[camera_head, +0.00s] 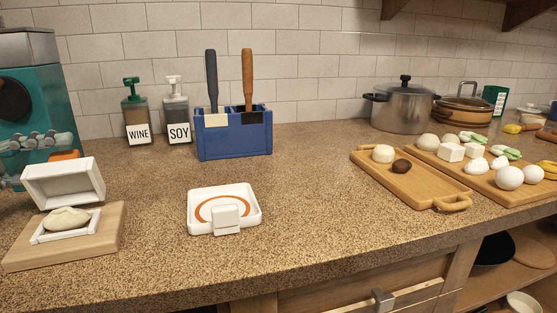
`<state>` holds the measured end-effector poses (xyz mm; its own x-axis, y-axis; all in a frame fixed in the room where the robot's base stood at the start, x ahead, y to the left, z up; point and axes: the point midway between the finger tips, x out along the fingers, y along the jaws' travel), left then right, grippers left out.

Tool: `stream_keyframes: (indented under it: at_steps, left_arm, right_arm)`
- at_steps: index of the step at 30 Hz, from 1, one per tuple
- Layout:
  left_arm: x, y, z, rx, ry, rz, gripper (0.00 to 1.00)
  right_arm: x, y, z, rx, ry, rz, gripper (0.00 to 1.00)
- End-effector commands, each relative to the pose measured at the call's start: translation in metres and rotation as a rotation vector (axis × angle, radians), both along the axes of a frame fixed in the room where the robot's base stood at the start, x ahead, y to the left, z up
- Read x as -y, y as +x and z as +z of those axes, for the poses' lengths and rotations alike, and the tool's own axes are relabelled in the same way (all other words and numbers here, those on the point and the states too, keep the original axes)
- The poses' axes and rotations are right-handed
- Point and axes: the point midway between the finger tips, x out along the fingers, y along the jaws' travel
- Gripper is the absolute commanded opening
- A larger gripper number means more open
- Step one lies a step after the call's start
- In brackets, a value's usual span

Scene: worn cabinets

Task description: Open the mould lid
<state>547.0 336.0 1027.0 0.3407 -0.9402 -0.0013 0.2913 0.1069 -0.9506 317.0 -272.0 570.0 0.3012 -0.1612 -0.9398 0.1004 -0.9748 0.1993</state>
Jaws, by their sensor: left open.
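The white mould stands on a small wooden board (100,243) at the left of the counter. Its white lid (65,184) is tilted up at the back, its hollow side facing me. A pale lump of dough (66,219) sits in the white mould base (92,223), below the raised lid. My right gripper is not in view.
A teal machine (60,100) stands behind the mould. A white dish (194,216) is to its right. A blue holder (235,142) with two handled tools and two pump bottles (138,118) stand behind. Boards with food (388,178) are at right. The middle counter is clear.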

Motion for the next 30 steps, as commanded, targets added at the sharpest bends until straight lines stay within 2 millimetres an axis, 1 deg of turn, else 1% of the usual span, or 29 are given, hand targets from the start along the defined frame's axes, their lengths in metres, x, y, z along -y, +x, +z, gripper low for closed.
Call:
stream_keyframes:
  at_steps: [1, 3, 18, 22, 30]
  left_arm:
    - [-0.005, -0.001, -0.004, 0.000, 0.001, 0.003, 0.47]
    - [-0.010, -0.003, -0.003, -0.001, 0.000, 0.003, 0.47]
    - [-0.046, -0.016, -0.002, 0.001, 0.000, 0.003, 0.47]
    - [-0.049, -0.018, -0.001, 0.000, -0.001, 0.001, 0.47]
    - [-0.050, -0.018, 0.001, 0.002, -0.002, 0.001, 0.47]
  right_arm:
    - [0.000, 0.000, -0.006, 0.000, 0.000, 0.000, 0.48]
    - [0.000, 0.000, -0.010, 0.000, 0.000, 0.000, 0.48]
    - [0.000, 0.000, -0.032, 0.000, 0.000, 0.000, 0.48]
    - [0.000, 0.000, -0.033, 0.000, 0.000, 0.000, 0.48]
    - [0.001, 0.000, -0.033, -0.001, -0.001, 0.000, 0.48]
